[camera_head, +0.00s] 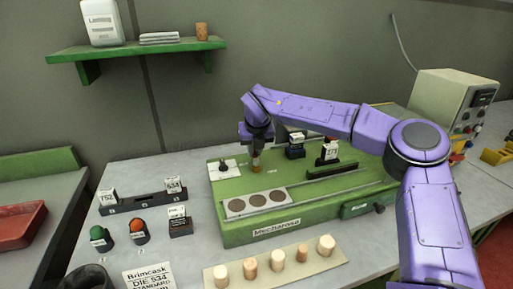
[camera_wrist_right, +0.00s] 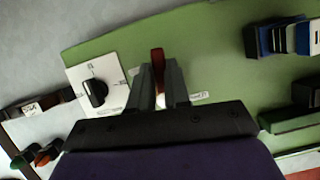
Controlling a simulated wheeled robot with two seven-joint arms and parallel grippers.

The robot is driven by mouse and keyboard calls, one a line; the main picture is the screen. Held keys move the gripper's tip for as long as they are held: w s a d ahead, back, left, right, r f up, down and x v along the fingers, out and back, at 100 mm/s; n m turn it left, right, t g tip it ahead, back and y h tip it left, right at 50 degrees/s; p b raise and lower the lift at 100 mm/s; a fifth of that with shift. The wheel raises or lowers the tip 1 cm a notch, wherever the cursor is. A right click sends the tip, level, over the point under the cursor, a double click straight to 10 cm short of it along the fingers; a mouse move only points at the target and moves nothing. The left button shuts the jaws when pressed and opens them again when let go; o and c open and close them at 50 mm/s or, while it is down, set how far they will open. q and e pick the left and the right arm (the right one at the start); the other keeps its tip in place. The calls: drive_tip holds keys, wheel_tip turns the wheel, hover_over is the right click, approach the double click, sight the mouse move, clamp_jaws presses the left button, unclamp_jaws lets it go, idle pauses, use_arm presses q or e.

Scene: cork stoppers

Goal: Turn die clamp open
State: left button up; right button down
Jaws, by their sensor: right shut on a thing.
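My right gripper (camera_head: 257,150) reaches down over the left part of the green machine bed (camera_head: 240,212). It is shut on a small red-brown handle (camera_head: 256,166), which looks like the die clamp's lever. In the right wrist view the same red handle (camera_wrist_right: 158,60) stands up between the two grey fingers (camera_wrist_right: 159,88). Its lower part and pivot are hidden by the fingers. A black knob (camera_wrist_right: 96,93) on a white marked plate sits left of the handle; it also shows in the head view (camera_head: 222,167). My left gripper is not in view.
Labelled dark blocks (camera_head: 295,150) stand right of my gripper on the bed. A grey plate with round discs (camera_head: 257,203) lies in front. Several corks stand on a pale board (camera_head: 275,270). Green and orange buttons (camera_head: 139,231) are at the left. A control box (camera_head: 450,105) stands at the right.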

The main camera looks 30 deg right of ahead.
drive_tip(key=shift+w+a+r+n, duration=0.1)
drive_tip(key=shift+r+n, duration=0.05)
drive_tip(key=shift+n, duration=0.35)
drive_tip(key=shift+n+y, duration=0.3)
drive_tip(key=c, duration=1.1)
unclamp_jaws()
drive_tip(key=shift+a, duration=0.1)
drive_tip(key=b+v, duration=0.1)
drive_tip(key=v, duration=0.9)
drive_tip(key=shift+s+r, duration=0.1)
drive_tip(key=shift+s, duration=0.1)
